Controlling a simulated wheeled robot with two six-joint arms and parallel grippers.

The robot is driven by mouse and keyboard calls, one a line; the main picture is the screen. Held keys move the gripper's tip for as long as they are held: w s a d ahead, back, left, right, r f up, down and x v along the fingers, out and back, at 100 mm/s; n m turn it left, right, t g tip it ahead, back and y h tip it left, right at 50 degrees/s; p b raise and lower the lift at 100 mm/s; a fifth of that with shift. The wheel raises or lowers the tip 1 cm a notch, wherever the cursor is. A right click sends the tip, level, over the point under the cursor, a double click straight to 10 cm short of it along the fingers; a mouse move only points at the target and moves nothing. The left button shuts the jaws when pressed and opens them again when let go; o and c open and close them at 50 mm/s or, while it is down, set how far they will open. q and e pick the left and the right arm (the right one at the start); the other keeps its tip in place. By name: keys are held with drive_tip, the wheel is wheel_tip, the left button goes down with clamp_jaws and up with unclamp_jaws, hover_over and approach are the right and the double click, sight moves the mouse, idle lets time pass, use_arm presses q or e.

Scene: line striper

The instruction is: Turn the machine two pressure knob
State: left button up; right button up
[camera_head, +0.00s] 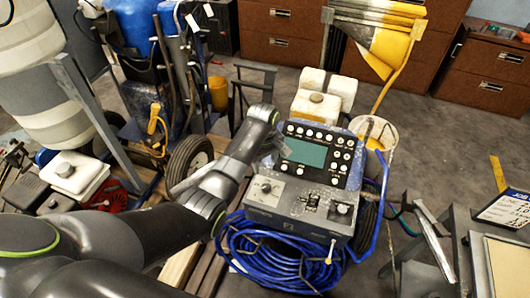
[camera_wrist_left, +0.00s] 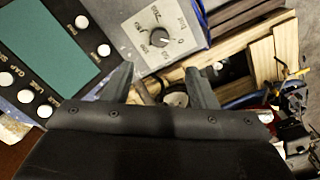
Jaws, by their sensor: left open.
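The striper's control panel (camera_head: 303,192) stands in the middle of the head view, with a dial knob (camera_head: 265,188) at left and another knob (camera_head: 342,208) at right. I cannot read which is the pressure knob. In the left wrist view the gripper (camera_wrist_left: 160,78) is open and empty. A dark round knob (camera_wrist_left: 160,36) with a printed dial shows beyond its fingertips, between their lines, apparently untouched. My right gripper is in neither view.
A coiled blue hose (camera_head: 270,262) hangs below the panel. A wheel (camera_head: 190,160) and a blue tank machine (camera_head: 140,35) stand to the left. A white bucket (camera_head: 378,132) is behind right. A metal frame table (camera_head: 465,240) stands at right. Open floor lies behind it.

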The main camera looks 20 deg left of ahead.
use_arm(q)
drive_tip(key=shift+r, duration=2.15)
drive_tip(key=shift+s+a, duration=0.1)
